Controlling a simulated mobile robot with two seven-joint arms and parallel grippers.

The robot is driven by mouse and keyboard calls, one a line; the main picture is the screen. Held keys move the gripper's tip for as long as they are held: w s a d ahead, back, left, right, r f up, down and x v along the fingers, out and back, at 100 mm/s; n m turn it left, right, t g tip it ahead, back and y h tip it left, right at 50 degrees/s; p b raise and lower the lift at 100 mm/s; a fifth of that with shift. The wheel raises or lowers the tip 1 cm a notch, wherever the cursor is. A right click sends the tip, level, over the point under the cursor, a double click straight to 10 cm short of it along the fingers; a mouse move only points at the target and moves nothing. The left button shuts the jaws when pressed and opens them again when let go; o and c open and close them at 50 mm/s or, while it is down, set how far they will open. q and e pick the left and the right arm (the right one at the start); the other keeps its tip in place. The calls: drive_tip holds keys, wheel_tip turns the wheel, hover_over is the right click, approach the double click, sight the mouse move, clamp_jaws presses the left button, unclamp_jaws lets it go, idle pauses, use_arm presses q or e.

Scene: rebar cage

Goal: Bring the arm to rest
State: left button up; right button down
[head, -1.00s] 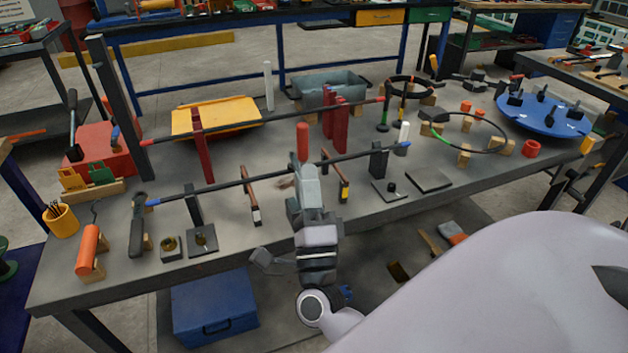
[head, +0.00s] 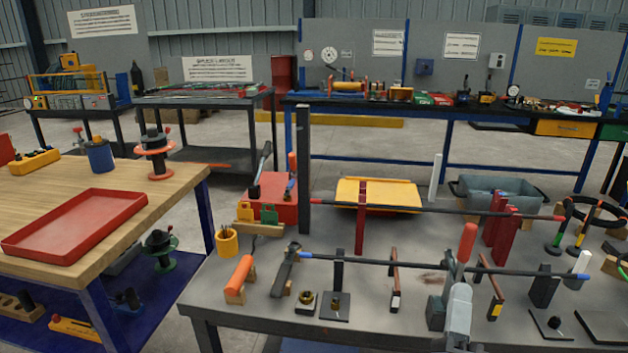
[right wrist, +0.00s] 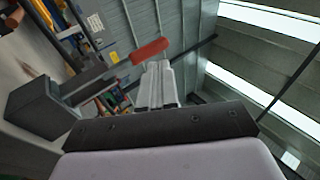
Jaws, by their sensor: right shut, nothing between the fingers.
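My right gripper (head: 457,301) is near the front edge of the grey bench (head: 250,290), in front of the long dark bar (head: 430,268). It is shut and empty. A red handle (head: 467,243) shows just above it, with a grey block (head: 435,313) to its left. In the right wrist view the red handle (right wrist: 150,50) shows beyond my gripper (right wrist: 157,72), and a dark block (right wrist: 40,108) is at the left. I cannot tell whether the gripper touches them. My left gripper is not in view.
Hammers (head: 395,281), an orange roll (head: 239,275) and a yellow cup (head: 227,241) are on the bench. A yellow tray (head: 377,194) and a grey bin (head: 498,190) are behind. A wooden table with a red tray (head: 75,228) is at left. Floor shows between the tables.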

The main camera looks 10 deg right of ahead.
drive_tip(key=s+a+f+n+g+y+p, duration=0.15)
drive_tip(key=a+f+n+y, duration=0.25)
drive_tip(key=f+n+y, duration=0.45)
drive_tip(key=s+a+f+n+g+y+p, duration=0.15)
drive_tip(key=a+f+n+g+y, duration=0.35)
drive_tip(key=n, duration=0.6)
drive_tip(key=s+d+f+n+g+y, duration=0.1)
drive_tip(key=s+f+n+g, duration=0.3)
drive_tip(key=s+f+n, duration=0.4)
wheel_tip(320, 180, down, 3)
drive_tip(key=s, duration=0.2)
drive_tip(key=shift+s+d+r+g+p, duration=0.2)
drive_tip(key=shift+s+d+g+p, duration=0.1)
drive_tip(key=shift+g+p, duration=0.1)
